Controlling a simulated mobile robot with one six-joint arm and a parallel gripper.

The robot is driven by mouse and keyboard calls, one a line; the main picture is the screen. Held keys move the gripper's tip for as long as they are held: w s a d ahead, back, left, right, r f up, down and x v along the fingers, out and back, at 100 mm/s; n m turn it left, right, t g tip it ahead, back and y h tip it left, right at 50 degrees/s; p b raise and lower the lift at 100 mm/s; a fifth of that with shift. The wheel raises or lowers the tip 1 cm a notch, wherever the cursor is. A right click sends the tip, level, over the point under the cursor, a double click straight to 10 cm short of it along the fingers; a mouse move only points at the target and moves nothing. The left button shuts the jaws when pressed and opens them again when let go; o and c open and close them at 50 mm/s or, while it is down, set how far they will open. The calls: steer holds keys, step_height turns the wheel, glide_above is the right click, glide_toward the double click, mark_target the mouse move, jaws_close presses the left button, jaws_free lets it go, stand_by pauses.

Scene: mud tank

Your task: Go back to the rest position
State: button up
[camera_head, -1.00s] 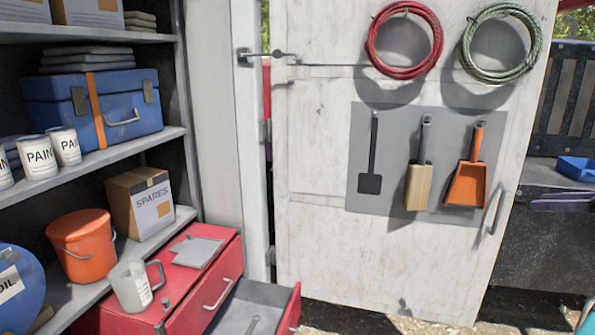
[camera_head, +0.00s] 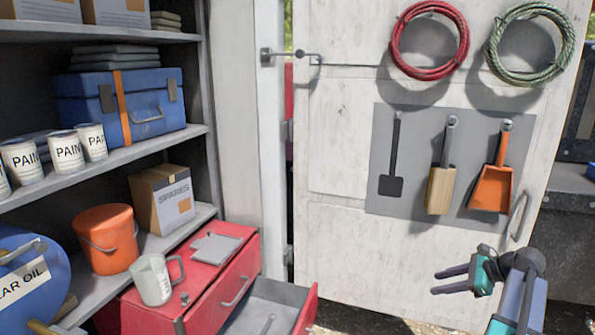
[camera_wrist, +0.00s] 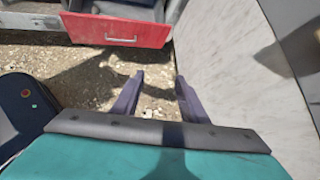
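My gripper (camera_head: 452,281) is at the lower right of the head view, in front of the white door (camera_head: 345,235). Its two dark fingers point left and stand apart with nothing between them. In the wrist view my gripper (camera_wrist: 157,92) also shows open and empty, its fingers over gravel ground. The fingers are apart from the door and the drawer.
A red cabinet (camera_head: 240,272) at lower left has an open drawer (camera_head: 312,308), also in the wrist view (camera_wrist: 118,31). A jug (camera_head: 152,281) stands on the cabinet. Shelves (camera_head: 150,150) fill the left. The door carries hoses and hanging tools. Gravel between is clear.

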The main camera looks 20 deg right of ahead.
steer(key=a+f+n+g, duration=0.8)
steer(key=a+f+n, duration=0.3)
steer(key=a+f, duration=1.9)
steer(key=s+a+f+n+g+h, duration=0.2)
steer(key=s+a+f+n, duration=0.6)
steer(key=s, duration=0.4)
steer(key=s+a+f+n+g+h, duration=0.3)
steer(key=s+a+f+n, duration=0.5)
steer(key=s, duration=0.5)
steer(key=shift+a+f+g, duration=0.6)
steer(key=shift+a+f, duration=0.2)
steer(key=shift+a, duration=0.05)
